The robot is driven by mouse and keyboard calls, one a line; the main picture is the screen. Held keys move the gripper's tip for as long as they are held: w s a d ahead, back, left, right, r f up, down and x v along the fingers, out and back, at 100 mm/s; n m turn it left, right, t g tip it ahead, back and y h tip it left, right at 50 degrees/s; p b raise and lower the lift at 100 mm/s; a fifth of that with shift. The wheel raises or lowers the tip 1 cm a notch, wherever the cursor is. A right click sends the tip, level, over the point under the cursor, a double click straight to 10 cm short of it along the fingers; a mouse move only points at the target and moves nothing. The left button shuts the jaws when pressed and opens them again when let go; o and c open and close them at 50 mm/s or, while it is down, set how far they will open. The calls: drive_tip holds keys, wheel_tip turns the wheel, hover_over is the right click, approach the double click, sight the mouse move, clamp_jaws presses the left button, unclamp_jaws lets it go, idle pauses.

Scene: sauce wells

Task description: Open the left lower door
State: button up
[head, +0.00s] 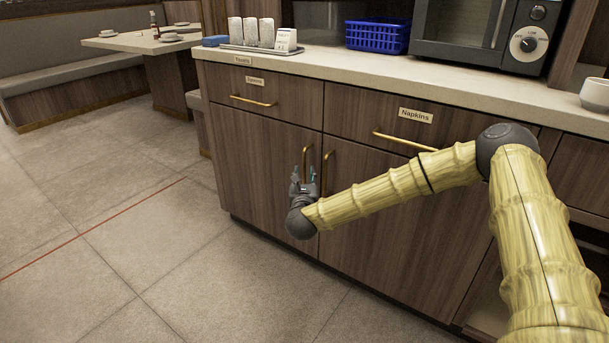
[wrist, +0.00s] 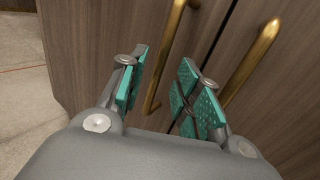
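The left lower door (head: 255,165) is a dark wood cabinet panel and looks closed. Its upright brass handle (head: 305,158) is near its right edge. In the wrist view the same handle (wrist: 157,85) runs between my gripper's fingers. My gripper (head: 304,180) is in front of this handle, with its teal-padded fingers open, one on each side; it also shows in the wrist view (wrist: 164,62). I cannot tell whether a pad touches the handle. The handle's lower end is partly hidden by my gripper in the head view.
The right lower door (head: 385,215) has its own brass handle (wrist: 252,62), just right of my right finger. Drawers with brass pulls (head: 400,141) sit above the doors. The counter (head: 370,68) holds a blue basket (head: 377,37) and a microwave (head: 480,35). Floor at left is clear.

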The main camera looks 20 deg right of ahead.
sight(304, 171)
drive_tip(key=shift+b+x, duration=0.45)
drive_tip(key=shift+x, duration=1.45)
clamp_jaws()
